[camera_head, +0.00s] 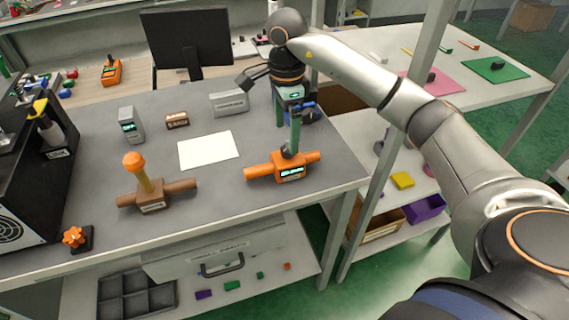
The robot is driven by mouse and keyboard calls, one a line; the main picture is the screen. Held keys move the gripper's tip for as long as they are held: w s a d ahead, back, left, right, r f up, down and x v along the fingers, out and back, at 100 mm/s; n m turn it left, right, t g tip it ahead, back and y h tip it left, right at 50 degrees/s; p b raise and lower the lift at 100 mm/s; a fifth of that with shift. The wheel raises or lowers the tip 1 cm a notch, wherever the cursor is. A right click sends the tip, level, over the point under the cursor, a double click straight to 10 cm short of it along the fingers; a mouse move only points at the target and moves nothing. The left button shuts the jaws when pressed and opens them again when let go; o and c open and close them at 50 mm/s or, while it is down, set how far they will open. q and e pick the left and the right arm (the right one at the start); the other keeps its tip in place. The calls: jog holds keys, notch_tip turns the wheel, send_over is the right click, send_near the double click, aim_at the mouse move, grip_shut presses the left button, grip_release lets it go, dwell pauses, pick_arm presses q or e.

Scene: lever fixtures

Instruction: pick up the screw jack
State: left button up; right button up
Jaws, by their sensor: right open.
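My right gripper (287,137) is open and points down over the right part of the grey workbench, with its greenish fingers apart. A small blue and dark object (305,111) stands just behind it, partly hidden by the fingers; it may be the screw jack, but I cannot tell for sure. An orange fixture (289,168) with a lit display and side pipes lies just in front of and below the fingertips; I cannot tell whether they touch it. My left gripper is not in view.
The grey workbench (235,195) also holds a brown pipe fixture (150,202) with an upright orange lever, an orange knob (75,237), a white sheet (208,150), a grey meter (131,125) and a grey block (229,103). A black machine (30,190) stands at the left.

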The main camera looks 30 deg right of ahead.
aim_at(286, 159)
notch_tip(286, 159, down, 3)
jog(key=shift+f, duration=0.15)
jog(key=shift+s+a+f+p, duration=0.1)
jog(key=shift+s+f+p, duration=0.1)
jog(key=shift+f, duration=1.15)
jog(key=shift+s+a+f+p, duration=0.1)
jog(key=shift+f+p, duration=0.1)
jog(key=shift+f, duration=1.15)
jog(key=shift+c, duration=0.2)
jog(key=shift+w, duration=0.1)
jog(key=c, duration=1.5)
